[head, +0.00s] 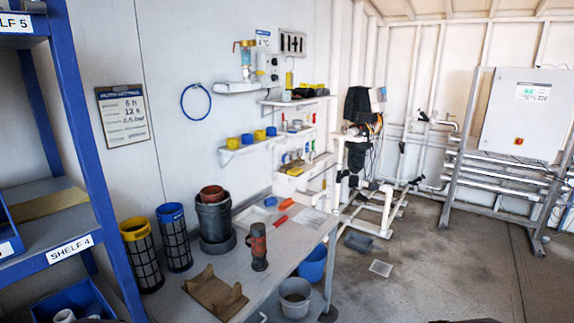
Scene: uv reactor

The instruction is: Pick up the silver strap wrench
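I cannot make out a silver strap wrench anywhere in the head view. The grey workbench (288,250) runs along the left wall. A small orange-red item (279,221) and a red item (286,204) lie toward its far end, too small to identify. A red and dark cylinder (258,246) stands upright near the bench's middle. Neither of my grippers can be seen.
A blue shelf rack (88,160) stands close at the left. Mesh cylinders with yellow (141,262) and blue (174,240) rims, dark stacked pots (214,218) and a brown cradle (214,293) occupy the bench. Buckets (295,298) stand beside it. The floor (440,265) at right is mostly clear.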

